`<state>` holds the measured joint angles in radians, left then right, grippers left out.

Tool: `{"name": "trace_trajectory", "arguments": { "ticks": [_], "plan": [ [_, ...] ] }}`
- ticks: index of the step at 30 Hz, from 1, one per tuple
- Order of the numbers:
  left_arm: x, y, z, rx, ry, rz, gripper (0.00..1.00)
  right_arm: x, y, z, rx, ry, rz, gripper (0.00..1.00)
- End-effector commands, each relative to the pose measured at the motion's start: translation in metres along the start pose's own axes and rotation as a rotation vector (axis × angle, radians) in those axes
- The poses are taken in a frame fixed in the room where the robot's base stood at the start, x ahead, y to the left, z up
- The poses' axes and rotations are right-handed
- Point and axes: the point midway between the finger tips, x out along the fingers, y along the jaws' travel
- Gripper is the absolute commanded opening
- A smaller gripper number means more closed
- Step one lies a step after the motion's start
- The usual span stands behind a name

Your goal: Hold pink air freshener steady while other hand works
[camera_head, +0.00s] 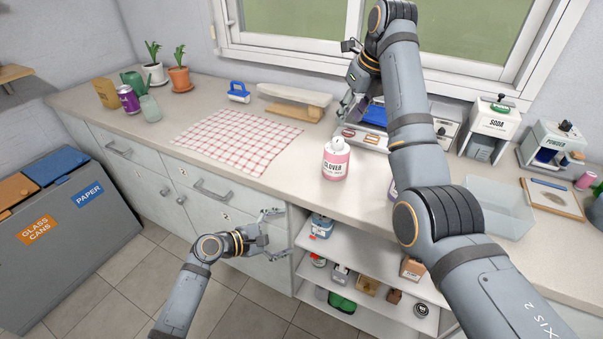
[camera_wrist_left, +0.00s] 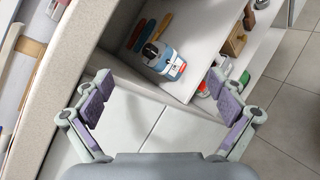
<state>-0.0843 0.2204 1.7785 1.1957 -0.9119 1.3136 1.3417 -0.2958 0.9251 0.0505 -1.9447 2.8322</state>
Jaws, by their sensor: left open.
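The pink air freshener (camera_head: 336,163), a bottle with a white top and a label reading "CLOVER", stands upright on the counter (camera_head: 280,172) near its front edge. No gripper touches it. My left gripper (camera_head: 277,234) is open and empty, below the counter edge in front of the cabinet and open shelves. In the left wrist view, its two fingers (camera_wrist_left: 160,108) are spread wide with nothing between them. My right gripper (camera_head: 352,82) is at the back of the counter by the window, partly hidden behind its own arm; its jaw opening is unclear.
A checked cloth (camera_head: 238,141) lies left of the bottle. A blue-handled brush (camera_head: 238,92) is behind it. A clear basin (camera_head: 497,211) and dispensers (camera_head: 492,127) stand right. Open shelves (camera_head: 345,258) below hold several items, including a blue-and-white container (camera_wrist_left: 163,62).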

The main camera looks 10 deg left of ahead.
Motion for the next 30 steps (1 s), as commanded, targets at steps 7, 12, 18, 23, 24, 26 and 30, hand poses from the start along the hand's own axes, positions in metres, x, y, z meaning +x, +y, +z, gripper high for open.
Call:
{"name": "trace_trajectory", "arguments": {
  "ticks": [7,12,18,23,24,26,30],
  "plan": [
    [0.001,0.091,0.097,-0.399,-0.266,0.105,0.95,0.000,0.000,0.000,0.000,0.000,0.000,0.38],
    [0.018,0.133,0.103,-0.661,-0.327,0.175,0.95,0.000,0.000,0.000,0.000,0.000,0.000,0.38],
    [0.022,0.142,0.104,-0.728,-0.343,0.189,0.95,0.000,0.000,0.000,0.000,0.000,0.000,0.38],
    [0.034,0.147,0.107,-0.727,-0.345,0.190,0.95,0.000,0.000,0.000,0.000,0.000,0.000,0.38],
    [0.040,0.149,0.109,-0.727,-0.345,0.190,0.95,0.000,0.000,0.000,0.000,0.000,0.000,0.38],
    [0.052,0.152,0.113,-0.727,-0.346,0.189,0.95,0.000,0.000,0.000,0.000,0.000,0.000,0.38],
    [0.079,0.160,0.119,-0.726,-0.344,0.188,0.95,0.000,0.000,0.000,0.000,0.000,0.000,0.38]
  ]
}}
